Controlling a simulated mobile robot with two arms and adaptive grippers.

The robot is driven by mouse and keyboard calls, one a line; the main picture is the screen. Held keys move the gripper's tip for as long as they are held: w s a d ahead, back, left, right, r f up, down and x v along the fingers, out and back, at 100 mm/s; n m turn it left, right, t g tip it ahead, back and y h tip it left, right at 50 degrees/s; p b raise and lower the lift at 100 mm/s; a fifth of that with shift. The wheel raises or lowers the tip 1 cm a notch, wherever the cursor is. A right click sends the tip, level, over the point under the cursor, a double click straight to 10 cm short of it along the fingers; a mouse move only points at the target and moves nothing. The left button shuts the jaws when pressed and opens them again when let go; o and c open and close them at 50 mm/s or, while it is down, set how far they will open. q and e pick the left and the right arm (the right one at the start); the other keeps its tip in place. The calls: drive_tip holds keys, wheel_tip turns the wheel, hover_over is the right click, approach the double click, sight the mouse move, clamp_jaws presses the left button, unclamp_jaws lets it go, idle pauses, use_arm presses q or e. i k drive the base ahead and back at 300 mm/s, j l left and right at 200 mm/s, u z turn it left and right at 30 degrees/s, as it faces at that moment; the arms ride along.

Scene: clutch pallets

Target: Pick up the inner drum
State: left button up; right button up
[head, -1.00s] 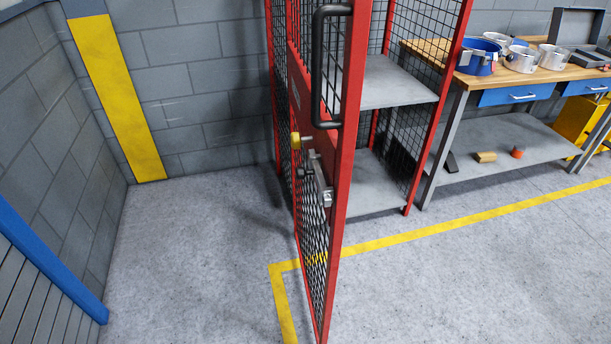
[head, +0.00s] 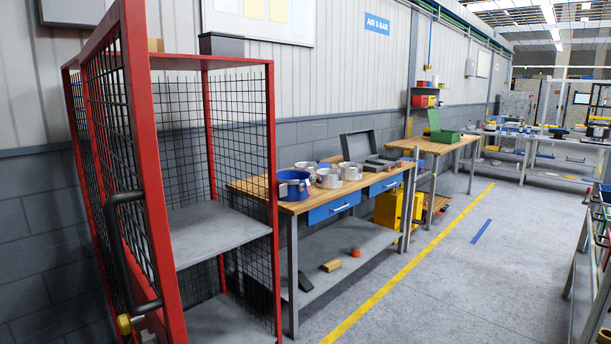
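Neither of my grippers is in view. Several round metal drums stand together on a wooden-topped workbench (head: 372,178) in the middle of the head view. A blue drum (head: 294,188) is nearest, at the bench's left part. A silver drum (head: 328,180) stands to its right, and another silver drum (head: 351,172) is a little further right. More round parts behind them are partly hidden. I cannot tell which of them is the inner drum.
A red mesh cage (head: 272,235) with grey shelves and an open door stands at the left, beside the workbench. An open grey case (head: 362,147) lies at the bench's back. A second bench with a green box (head: 441,128) is further right. The floor (head: 455,275) ahead right is clear.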

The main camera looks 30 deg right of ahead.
sight(306, 171)
drive_tip(key=i+l+z, duration=1.1)
drive_tip(key=i+z, duration=0.2)
drive_tip(key=i+l, duration=0.15)
drive_tip(key=i, duration=0.6)
drive_tip(key=i+l, duration=0.2)
drive_tip(key=i, duration=0.55)
drive_tip(key=z, duration=0.05)
